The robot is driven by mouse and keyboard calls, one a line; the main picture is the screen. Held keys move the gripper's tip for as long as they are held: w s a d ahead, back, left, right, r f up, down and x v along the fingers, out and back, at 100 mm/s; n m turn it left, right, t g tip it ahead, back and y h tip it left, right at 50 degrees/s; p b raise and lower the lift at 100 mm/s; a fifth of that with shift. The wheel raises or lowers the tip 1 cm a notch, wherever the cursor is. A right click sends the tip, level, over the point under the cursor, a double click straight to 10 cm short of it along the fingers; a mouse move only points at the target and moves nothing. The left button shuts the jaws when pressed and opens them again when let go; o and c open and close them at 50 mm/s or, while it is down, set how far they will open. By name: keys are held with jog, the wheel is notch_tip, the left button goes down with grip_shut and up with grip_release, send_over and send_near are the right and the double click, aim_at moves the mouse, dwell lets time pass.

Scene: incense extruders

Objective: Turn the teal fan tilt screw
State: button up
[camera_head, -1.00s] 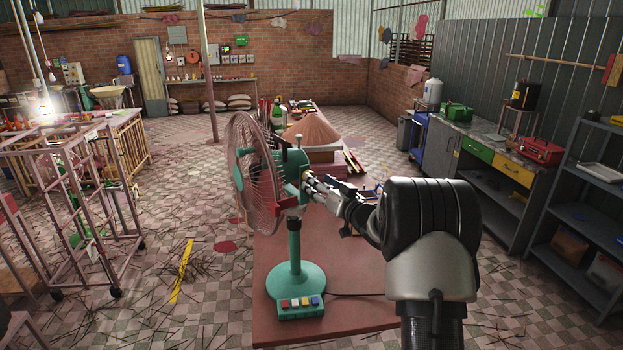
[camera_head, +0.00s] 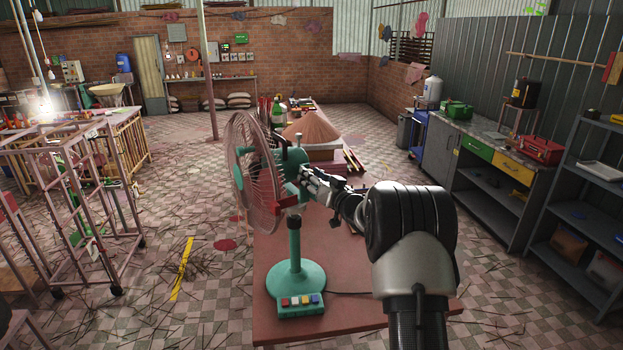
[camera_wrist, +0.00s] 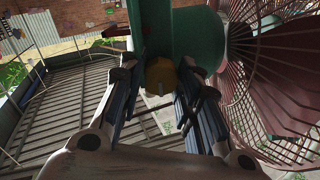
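The teal fan (camera_head: 295,275) stands upright on the red-brown table, its wire cage (camera_head: 262,180) facing left. Its teal housing also shows at the top of the wrist view (camera_wrist: 200,38). My gripper (camera_head: 312,178) is at the back of the fan head, just right of the cage. In the wrist view, the yellowish tilt screw (camera_wrist: 162,76) sits between the two fingertips of my gripper (camera_wrist: 158,80). The fingers lie close along both of its sides, with little or no gap. In the head view the screw is hidden by my gripper.
The red-brown table (camera_head: 345,262) has a bare front half; a brown powder heap (camera_head: 312,130) and a green bottle (camera_head: 278,112) are farther back. A cable (camera_head: 345,293) runs right from the fan base. A grey cabinet (camera_head: 441,142) stands at right.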

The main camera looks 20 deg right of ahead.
jog(key=c, duration=0.5)
jog(key=shift+n+b, duration=0.3)
jog(key=shift+b, duration=0.1)
jog(key=shift+n+b, duration=7.25)
jog(key=shift+n, duration=2.05)
jog(key=o, duration=1.1)
jog(key=shift+c, duration=0.2)
